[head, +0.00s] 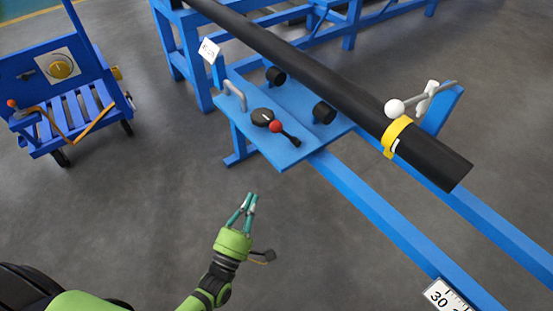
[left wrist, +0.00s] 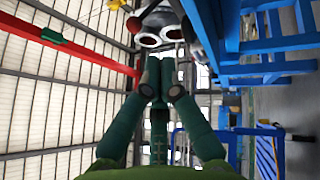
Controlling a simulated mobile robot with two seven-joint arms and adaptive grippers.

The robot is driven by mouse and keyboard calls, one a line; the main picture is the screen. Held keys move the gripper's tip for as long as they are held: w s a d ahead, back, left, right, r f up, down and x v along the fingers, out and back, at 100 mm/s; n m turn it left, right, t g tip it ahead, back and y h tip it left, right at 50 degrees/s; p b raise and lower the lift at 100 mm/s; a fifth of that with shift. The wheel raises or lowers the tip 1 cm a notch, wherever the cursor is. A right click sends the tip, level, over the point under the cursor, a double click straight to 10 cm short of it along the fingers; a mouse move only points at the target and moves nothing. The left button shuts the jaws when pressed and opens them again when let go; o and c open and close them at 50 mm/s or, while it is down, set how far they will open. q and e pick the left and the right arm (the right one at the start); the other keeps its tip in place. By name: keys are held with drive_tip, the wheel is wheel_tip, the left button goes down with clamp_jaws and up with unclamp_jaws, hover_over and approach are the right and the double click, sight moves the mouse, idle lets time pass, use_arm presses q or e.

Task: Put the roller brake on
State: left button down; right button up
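A lever with a red ball knob (head: 275,126) and a black handle sits on the blue plate (head: 262,158) beside a round black dial (head: 262,117). Another lever with a white ball knob (head: 394,108) stands by the black pipe's near end. I cannot tell from labels which lever is the roller brake. My left gripper (head: 251,197) hangs over bare floor, below and left of the plate, apart from both levers. In the left wrist view its fingers (left wrist: 163,75) come together with nothing visible between them. My right gripper is not in view.
The long black pipe (head: 320,78) with a yellow band (head: 397,136) runs above the plate and blue rails (head: 385,218). A grey bar handle (head: 235,95) rises from the plate's left edge. A blue cart (head: 60,95) stands at left. The floor around my left gripper is clear.

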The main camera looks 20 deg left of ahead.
sight(273, 131)
use_arm(q)
drive_tip(key=r+n+t, duration=0.2)
drive_tip(key=r, duration=0.1)
drive_tip(key=shift+s+r+n+y+b, duration=0.2)
drive_tip(key=shift+r+n+y+b, duration=0.05)
drive_tip(key=shift+n+y+b, duration=0.1)
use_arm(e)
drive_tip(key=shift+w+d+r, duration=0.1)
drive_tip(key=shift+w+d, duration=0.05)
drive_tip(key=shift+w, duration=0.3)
use_arm(q)
drive_tip(key=x, duration=1.2)
drive_tip(key=shift+w+d+r, duration=0.1)
drive_tip(key=shift+w+d, duration=0.05)
drive_tip(key=shift+w, duration=0.15)
drive_tip(key=shift+w+r, duration=0.25)
drive_tip(key=shift+w, duration=0.35)
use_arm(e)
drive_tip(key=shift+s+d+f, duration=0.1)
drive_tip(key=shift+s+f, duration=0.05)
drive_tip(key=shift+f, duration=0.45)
use_arm(q)
drive_tip(key=shift+r+p, duration=0.1)
drive_tip(key=shift+p, duration=0.25)
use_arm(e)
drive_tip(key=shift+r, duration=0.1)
